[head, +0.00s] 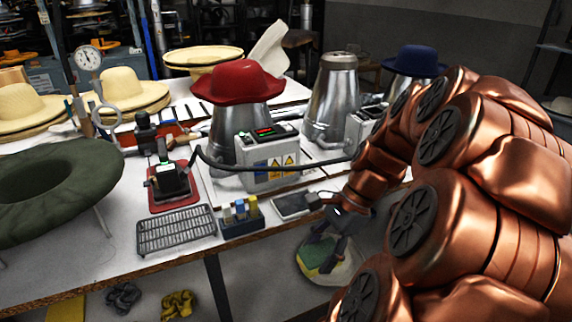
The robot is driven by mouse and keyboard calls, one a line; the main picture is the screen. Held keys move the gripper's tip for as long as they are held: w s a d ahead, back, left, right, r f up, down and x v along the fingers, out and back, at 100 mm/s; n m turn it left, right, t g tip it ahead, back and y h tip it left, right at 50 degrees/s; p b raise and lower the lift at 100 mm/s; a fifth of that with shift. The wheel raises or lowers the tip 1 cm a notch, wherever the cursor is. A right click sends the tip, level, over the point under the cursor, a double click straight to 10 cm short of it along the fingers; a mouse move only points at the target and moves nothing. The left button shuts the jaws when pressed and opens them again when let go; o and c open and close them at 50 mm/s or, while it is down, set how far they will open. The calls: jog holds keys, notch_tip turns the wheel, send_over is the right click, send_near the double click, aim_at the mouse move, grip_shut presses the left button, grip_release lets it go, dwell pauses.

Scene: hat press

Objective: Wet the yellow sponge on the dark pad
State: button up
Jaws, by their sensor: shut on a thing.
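My gripper (326,238) is shut, low in front of the bench's front edge, right of the middle of the head view. A yellow patch (312,268) beside a green one shows just below its dark fingers. I cannot tell whether this patch is the sponge or something lying lower down; the grip itself is small and partly hidden. A flat dark pad (292,204) lies near the front edge of the bench, up and to the left of my gripper. My copper arm fills the right side of the view.
A small rack (240,221) of coloured pieces and a metal grate (177,231) stand left of the pad. Behind are a control box (267,163) and a red hat (238,82) on a metal form. Yellow gloves (178,304) lie below.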

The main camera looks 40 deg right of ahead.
jog(key=w+d+r+p, duration=0.4)
jog(key=w+d+p, duration=0.4)
jog(key=w+d, duration=0.15)
jog(key=p, duration=0.7)
send_over(290, 204)
jog(key=d, duration=0.2)
jog(key=f, duration=0.1)
jog(key=shift+s+a+f+b, duration=0.15)
jog(key=shift+f+b, duration=0.55)
jog(key=shift+f, duration=0.8)
jog(key=shift+s+f+b, duration=0.2)
jog(key=shift+f+b, duration=0.45)
jog(key=shift+f, duration=0.85)
jog(key=shift+f, duration=0.6)
notch_tip(290, 204, up, 7)
jog(key=p, duration=0.3)
dwell(0.7)
